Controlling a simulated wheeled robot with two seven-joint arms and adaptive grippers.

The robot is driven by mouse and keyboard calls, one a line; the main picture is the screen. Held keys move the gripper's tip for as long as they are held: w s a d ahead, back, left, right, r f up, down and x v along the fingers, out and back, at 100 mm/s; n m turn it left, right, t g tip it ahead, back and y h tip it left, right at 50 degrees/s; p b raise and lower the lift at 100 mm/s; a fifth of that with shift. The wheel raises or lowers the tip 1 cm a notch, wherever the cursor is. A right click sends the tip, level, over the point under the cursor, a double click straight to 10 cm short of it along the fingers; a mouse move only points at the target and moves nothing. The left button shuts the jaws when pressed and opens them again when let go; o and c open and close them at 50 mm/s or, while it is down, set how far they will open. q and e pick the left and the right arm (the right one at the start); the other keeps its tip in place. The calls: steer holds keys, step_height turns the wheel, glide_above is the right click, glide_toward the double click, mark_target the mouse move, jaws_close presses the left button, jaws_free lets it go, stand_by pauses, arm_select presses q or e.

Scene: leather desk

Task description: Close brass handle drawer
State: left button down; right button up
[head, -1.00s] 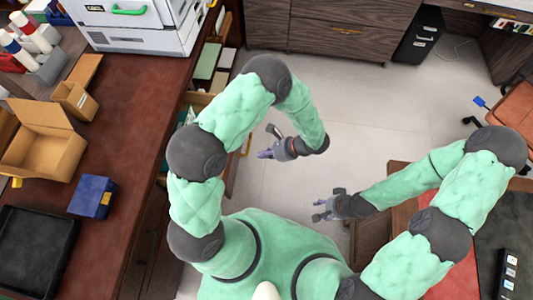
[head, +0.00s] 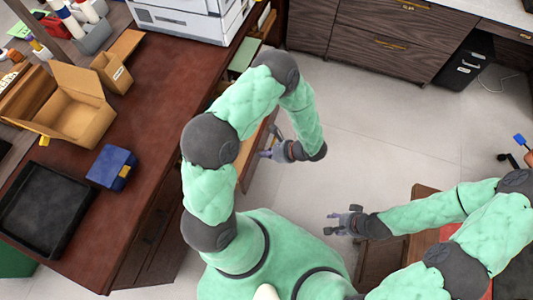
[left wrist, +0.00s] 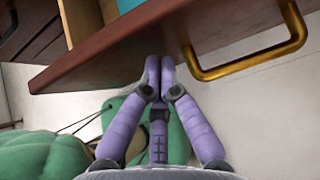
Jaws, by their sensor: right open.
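The open drawer (head: 245,160) juts out from the right side of the leather-topped desk, partly hidden behind my left arm in the head view. In the left wrist view its dark reddish wooden front (left wrist: 120,55) crosses the top, with the brass handle (left wrist: 250,68) on the right. My left gripper (head: 266,154) is beside the drawer front. In the left wrist view its purple fingers (left wrist: 159,72) are together, with nothing seen between them. Their tips are at the front's lower edge, left of the handle; contact cannot be told. My right gripper (head: 340,222) is open and empty over the floor.
The desk top (head: 150,120) holds an open cardboard box (head: 75,110), a blue box (head: 112,167), a black tray (head: 45,210) and a white printer (head: 190,15). Dark wood cabinets (head: 385,40) stand at the back. Pale floor (head: 385,125) is clear between.

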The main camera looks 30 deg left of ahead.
arm_select(q)
steer(key=s+a+b, duration=0.2)
steer(key=s+a, duration=0.1)
steer(key=a, duration=1)
steer(key=s+a+b, duration=0.2)
steer(key=s+a, duration=0.1)
steer(key=a, duration=1.1)
steer(key=shift+s, duration=0.2)
arm_select(e)
steer(key=shift+f, duration=2.25)
arm_select(q)
steer(key=shift+a, duration=0.15)
steer(key=shift+w+d+b, duration=0.15)
steer(key=shift+d+b, duration=0.15)
steer(key=d+f+p+v, duration=0.1)
steer(key=p+v, duration=0.2)
steer(key=v, duration=0.9)
steer(key=shift+d+f, duration=0.15)
steer(key=shift+d, duration=0.45)
arm_select(e)
steer(key=r, duration=0.1)
steer(key=s+d+r, duration=0.1)
steer(key=r, duration=0.1)
steer(key=shift+s+d+r, duration=0.15)
steer(key=shift+s+d, duration=0.05)
steer(key=shift+d, duration=0.1)
arm_select(q)
steer(key=shift+w, duration=0.1)
